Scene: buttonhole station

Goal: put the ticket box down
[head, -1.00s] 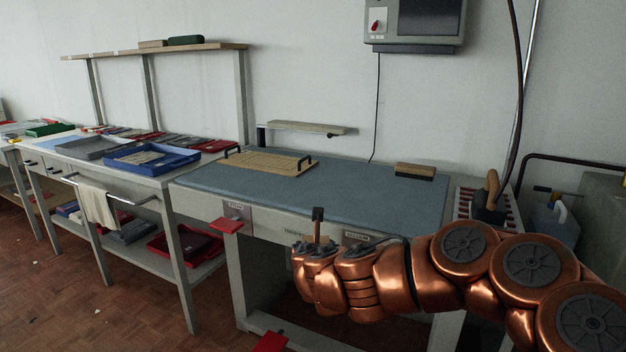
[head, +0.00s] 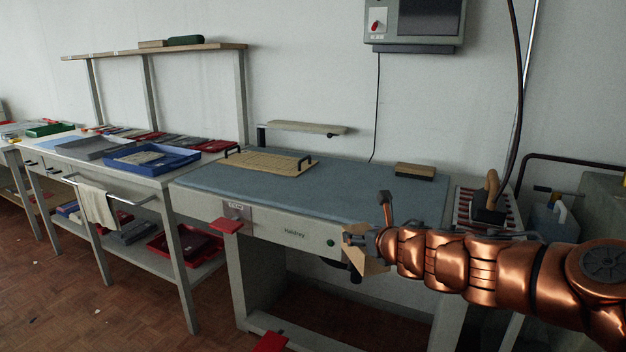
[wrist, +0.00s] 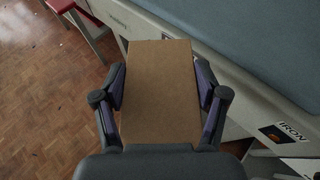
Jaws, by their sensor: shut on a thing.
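The ticket box is a plain brown cardboard box (wrist: 160,90). In the wrist view it sits between the two fingers of my gripper (wrist: 160,100), which press on its left and right sides. In the head view the box (head: 366,252) shows at the end of my arm, partly covered by my gripper (head: 362,238). It is held in the air, in front of the front edge of the blue-grey padded table (head: 300,190). The floor shows below it in the wrist view.
On the padded table are a tan board with black handles (head: 268,163) and a wooden brush (head: 415,171). An iron (head: 490,200) stands on a striped rest at the right. A blue tray (head: 150,158) is on the left table. The table's middle is clear.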

